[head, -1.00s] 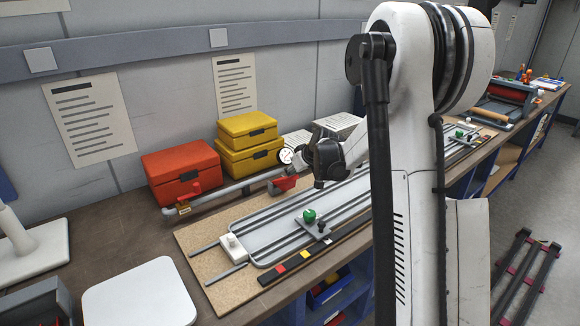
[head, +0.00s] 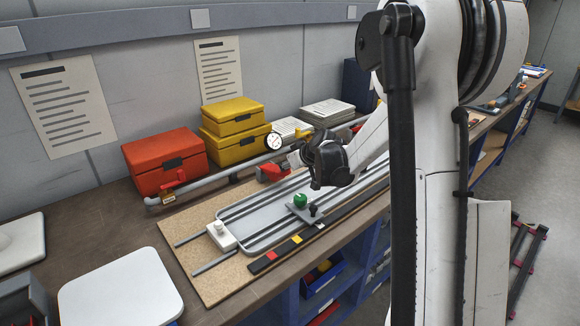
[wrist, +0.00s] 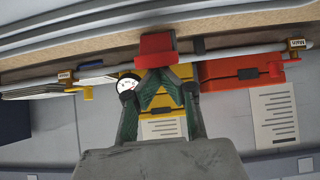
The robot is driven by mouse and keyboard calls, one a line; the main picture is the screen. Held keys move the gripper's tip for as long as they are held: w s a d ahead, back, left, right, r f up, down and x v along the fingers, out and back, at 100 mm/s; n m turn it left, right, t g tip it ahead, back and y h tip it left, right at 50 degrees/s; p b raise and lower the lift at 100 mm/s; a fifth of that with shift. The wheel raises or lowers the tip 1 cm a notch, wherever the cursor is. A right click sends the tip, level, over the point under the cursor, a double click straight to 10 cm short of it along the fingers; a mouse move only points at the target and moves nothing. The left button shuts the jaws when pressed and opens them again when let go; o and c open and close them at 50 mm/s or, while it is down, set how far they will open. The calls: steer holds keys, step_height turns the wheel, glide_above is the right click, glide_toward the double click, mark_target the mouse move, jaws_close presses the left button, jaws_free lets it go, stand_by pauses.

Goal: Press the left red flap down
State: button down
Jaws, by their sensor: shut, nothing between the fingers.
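Two red parts sit along the grey pipe at the back of the bench. One is a small red handle (head: 173,183) at the pipe's left end, beside a brass-coloured tag; it shows at right in the wrist view (wrist: 276,68), near the "Main" tag (wrist: 297,44). The other is a larger red block-like part (head: 270,172) mid-pipe, top centre in the wrist view (wrist: 156,48). I cannot tell which is the flap. My gripper (wrist: 158,72) is shut and empty, its green-grey fingertips just by the larger red part. Contact is unclear. In the head view the fingertips are hard to make out.
A red case (head: 165,160) and stacked yellow cases (head: 234,133) stand behind the pipe, with a round gauge (head: 274,141). In front lies a railed board with a green knob (head: 300,200). A yellow handle (wrist: 88,93) is on the pipe at left in the wrist view.

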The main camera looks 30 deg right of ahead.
steer(key=shift+s+d+f+b, duration=0.1)
steer(key=shift+s+f+b, duration=0.15)
steer(key=shift+f+b, duration=0.35)
steer(key=shift+s+f+b, duration=0.2)
steer(key=shift+f+b, duration=0.3)
steer(key=shift+f, duration=0.15)
steer(key=shift+s+d+f+b, duration=0.1)
steer(key=shift+s+f+b, duration=0.15)
steer(key=shift+f+b, duration=0.35)
steer(key=shift+s+a+f+b, duration=0.15)
steer(key=shift+s+f+b, duration=0.15)
steer(key=shift+f, duration=0.1)
step_height(320, 180, up, 5)
steer(key=p, duration=0.3)
steer(key=s+d+r, duration=0.2)
steer(key=s, duration=0.7)
steer(key=shift+d+b, duration=0.15)
steer(key=shift+b, duration=0.2)
